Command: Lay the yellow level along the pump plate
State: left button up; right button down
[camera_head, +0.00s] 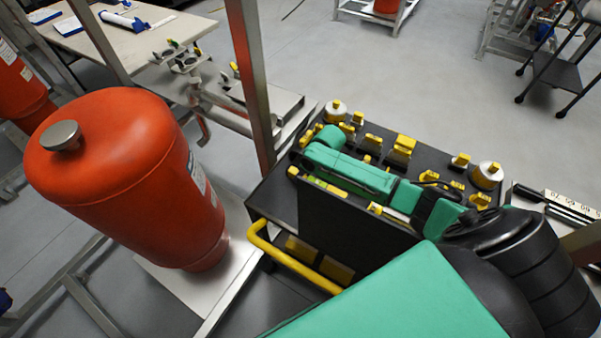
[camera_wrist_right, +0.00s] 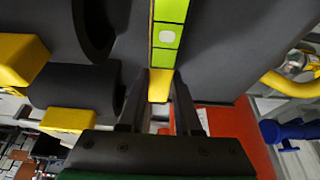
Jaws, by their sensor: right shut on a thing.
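The yellow level (camera_head: 320,184), a narrow yellow bar with green parts, shows beside my green forearm over the black cart. In the right wrist view the level (camera_wrist_right: 170,62) runs up from between the two black fingers, with its yellow end between them. My right gripper (camera_head: 300,168) is shut on that end and mostly hidden by my own wrist in the head view; its fingers show in the wrist view (camera_wrist_right: 160,103). I cannot tell whether the level touches the cart. I cannot tell which surface is the pump plate. My left gripper is not in view.
The black cart (camera_head: 262,200) carries several yellow holders (camera_head: 400,150) and has a yellow handle (camera_head: 290,262). A red tank (camera_head: 125,175) stands left on a pale skid plate (camera_head: 180,285). A metal post (camera_head: 250,80) rises behind the cart. Open floor (camera_head: 400,70) lies beyond.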

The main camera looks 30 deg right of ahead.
jog(key=shift+f, duration=0.1)
jog(key=shift+f, duration=0.25)
jog(key=c, duration=0.5)
grip_release()
jog(key=shift+s+a+f, duration=0.1)
jog(key=shift+f, duration=0.1)
jog(key=shift+c, duration=0.7)
notch_tip(320, 180, up, 6)
jog(key=p, duration=0.5)
jog(key=shift+p, duration=0.35)
jog(key=shift+r+p, duration=0.75)
jog(key=shift+r, duration=0.1)
jog(key=shift+r+p, duration=0.4)
jog(key=shift+r, duration=0.15)
jog(key=shift+f, duration=0.1)
